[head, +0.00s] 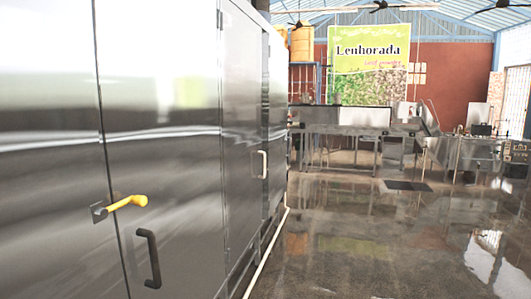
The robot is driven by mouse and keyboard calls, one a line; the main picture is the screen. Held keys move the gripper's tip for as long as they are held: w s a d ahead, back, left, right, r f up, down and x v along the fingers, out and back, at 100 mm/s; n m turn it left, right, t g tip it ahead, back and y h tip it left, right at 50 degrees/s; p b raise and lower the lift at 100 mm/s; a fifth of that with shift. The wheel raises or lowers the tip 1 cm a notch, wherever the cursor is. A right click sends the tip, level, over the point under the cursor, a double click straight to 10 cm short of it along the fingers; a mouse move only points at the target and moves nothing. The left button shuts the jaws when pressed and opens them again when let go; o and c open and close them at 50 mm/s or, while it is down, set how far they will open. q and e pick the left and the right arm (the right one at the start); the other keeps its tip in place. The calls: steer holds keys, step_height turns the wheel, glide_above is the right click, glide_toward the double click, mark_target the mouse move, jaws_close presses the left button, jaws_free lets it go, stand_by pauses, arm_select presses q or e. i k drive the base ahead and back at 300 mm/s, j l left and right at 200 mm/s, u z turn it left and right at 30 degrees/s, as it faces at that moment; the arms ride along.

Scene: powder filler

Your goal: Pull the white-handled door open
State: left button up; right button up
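A tall steel cabinet fills the left side of the head view. Its white handle (263,164) is a small upright pull on the narrower door (240,120) farther along the cabinet front. That door looks shut, flush with the panels beside it. Neither of my grippers shows in the view, and nothing touches the white handle.
A nearer door has a black handle (151,259) and a yellow lever latch (127,203). A pale pipe (267,252) runs along the floor by the cabinet. Shiny floor (350,250) to the right is clear. Steel benches (345,133) stand at the back.

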mark_target(241, 38)
steer(key=i+l+z, duration=0.1)
steer(key=i+z, duration=0.35)
steer(key=i, duration=2.7)
